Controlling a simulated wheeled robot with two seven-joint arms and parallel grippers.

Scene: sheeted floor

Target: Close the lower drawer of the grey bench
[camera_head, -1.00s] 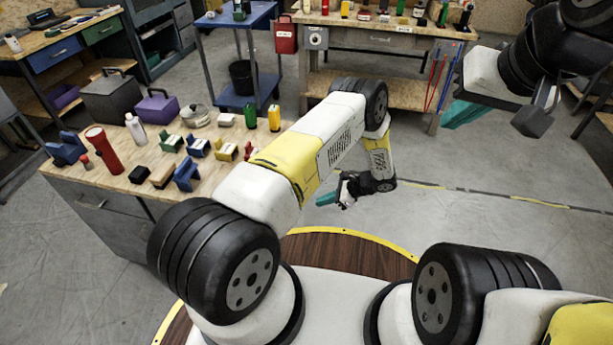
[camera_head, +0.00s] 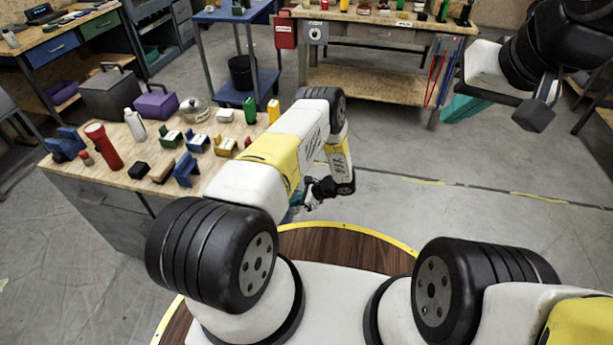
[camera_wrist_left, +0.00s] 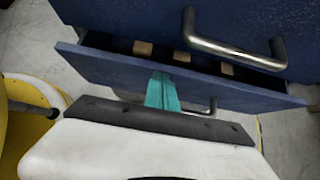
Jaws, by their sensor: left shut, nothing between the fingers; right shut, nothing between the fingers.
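The grey bench (camera_head: 95,205) stands at the left in the head view, with a wooden top. In the left wrist view its lower drawer (camera_wrist_left: 105,68) is partly open, its front panel tilted across the picture, with small wooden blocks inside. The lower drawer's handle shows just right of my fingers. My left gripper (camera_wrist_left: 162,78) is shut and empty, its teal fingertips at the outer face of the drawer front; I cannot tell if they touch. In the head view my left arm hides most of that gripper. My right gripper (camera_head: 462,107) is shut and empty, raised at the upper right.
An upper drawer handle (camera_wrist_left: 232,50) sits just above the open drawer. A long workbench (camera_head: 375,82) stands at the back. Floor to the right is clear.

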